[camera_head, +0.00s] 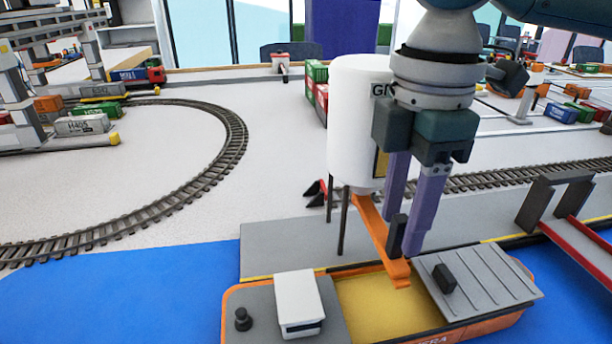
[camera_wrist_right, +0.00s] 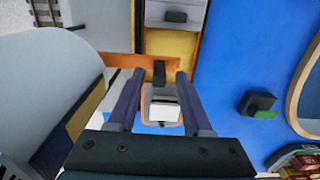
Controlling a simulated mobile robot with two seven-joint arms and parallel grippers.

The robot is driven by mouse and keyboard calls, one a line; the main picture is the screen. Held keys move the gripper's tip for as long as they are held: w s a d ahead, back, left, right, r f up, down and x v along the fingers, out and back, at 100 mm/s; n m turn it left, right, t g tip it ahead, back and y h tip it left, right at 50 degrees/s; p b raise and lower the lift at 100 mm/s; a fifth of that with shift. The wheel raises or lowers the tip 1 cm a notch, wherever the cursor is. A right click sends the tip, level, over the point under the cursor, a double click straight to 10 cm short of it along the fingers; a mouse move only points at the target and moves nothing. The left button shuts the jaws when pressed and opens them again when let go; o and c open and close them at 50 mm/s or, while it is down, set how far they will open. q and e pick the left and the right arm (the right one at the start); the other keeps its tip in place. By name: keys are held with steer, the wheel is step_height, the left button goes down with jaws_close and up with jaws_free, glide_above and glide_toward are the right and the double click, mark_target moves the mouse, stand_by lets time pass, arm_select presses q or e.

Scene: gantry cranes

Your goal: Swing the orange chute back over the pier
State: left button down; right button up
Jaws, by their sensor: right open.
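The orange chute (camera_head: 376,230) runs from under the white silo (camera_head: 348,130) and its free end hangs over the yellow hold of the orange ship (camera_head: 375,310). A black upright peg (camera_head: 396,232) stands on the chute. My right gripper (camera_head: 403,236) points down at the peg with its purple fingers apart. In the right wrist view the peg (camera_wrist_right: 159,73) shows between the tips of the open right gripper (camera_wrist_right: 158,80), with gaps on both sides. The chute (camera_wrist_right: 145,62) lies beyond the tips. My left gripper is not in view.
The grey pier (camera_head: 285,240) lies between silo and ship. The ship carries a white cabin (camera_head: 300,303) and a grey hatch cover (camera_head: 480,280). A red and dark-grey crane (camera_head: 555,200) stands at the right. Curved track (camera_head: 230,150) runs at the left.

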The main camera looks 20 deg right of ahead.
steer(key=shift+f, duration=0.65)
jaws_close()
stand_by(1.0)
